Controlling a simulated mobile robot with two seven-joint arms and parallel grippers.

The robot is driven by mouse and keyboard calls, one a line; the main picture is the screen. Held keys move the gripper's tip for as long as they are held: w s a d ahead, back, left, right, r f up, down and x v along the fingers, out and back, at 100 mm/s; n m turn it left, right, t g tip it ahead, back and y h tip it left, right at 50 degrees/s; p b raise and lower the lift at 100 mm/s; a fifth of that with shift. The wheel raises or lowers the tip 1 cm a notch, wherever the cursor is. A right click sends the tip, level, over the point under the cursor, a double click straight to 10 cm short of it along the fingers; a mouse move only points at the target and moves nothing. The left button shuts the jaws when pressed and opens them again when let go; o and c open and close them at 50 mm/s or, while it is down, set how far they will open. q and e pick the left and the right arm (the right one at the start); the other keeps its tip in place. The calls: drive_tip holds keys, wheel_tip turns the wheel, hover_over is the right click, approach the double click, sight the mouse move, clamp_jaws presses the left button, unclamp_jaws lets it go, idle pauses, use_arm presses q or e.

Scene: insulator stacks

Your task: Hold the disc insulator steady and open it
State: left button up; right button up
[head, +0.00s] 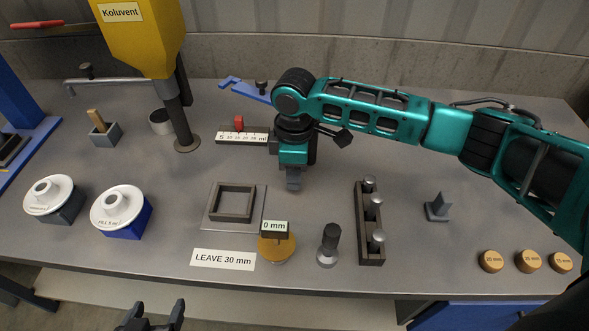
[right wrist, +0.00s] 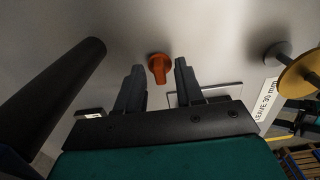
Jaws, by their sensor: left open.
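One white disc insulator (head: 50,197) sits on a dark grey block at the far left of the bench in the head view. A second white disc insulator (head: 118,207), with small lettering reading about "FILL 5", sits on a blue block to its right. My left gripper (head: 151,316) is open and empty at the bottom edge, in front of the bench. My right gripper (head: 293,182) points down over the middle of the bench, away from both discs. In the right wrist view its fingers (right wrist: 159,68) stand apart, with a small orange piece (right wrist: 158,69) seen between their tips, not visibly touched.
A yellow hopper (head: 142,38) on a grey post stands behind the discs. A square frame (head: 232,203), a dial marked 0 mm (head: 278,248), a dark-topped knob (head: 328,245) and a rack (head: 369,225) stand mid-bench. Several wooden discs (head: 491,261) lie at right.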

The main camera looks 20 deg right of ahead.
wheel_tip(320, 180, up, 12)
drive_tip(key=p, duration=0.1)
idle(0.4)
